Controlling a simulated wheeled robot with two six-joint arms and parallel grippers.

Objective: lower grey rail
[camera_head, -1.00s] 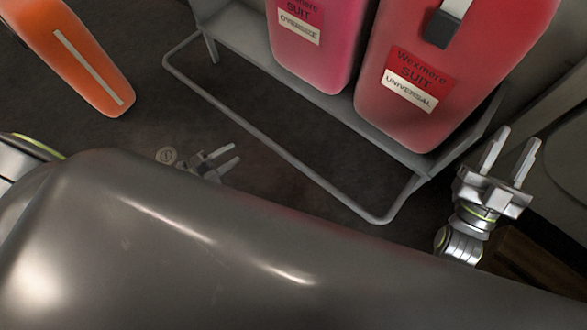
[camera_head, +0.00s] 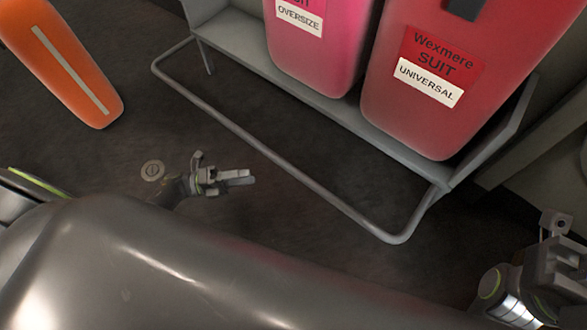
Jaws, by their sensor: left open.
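The grey rail (camera_head: 270,155) is a bent tube that runs out in front of a grey stand, from upper left to lower right, with rounded corners. Its ends join the stand's sides. My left gripper (camera_head: 245,178) is open and empty over the dark floor, a short way in front of the rail and apart from it. Its fingers point right and overlap in this view. My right gripper (camera_head: 556,232) is at the right edge, partly cut off, right of the rail's near corner and apart from it. Its fingertips do not show clearly.
A pink suit case (camera_head: 315,60) and a red suit case (camera_head: 435,110) stand on the stand's grey shelf (camera_head: 340,112). An orange case (camera_head: 65,65) is at upper left. My grey body fills the bottom.

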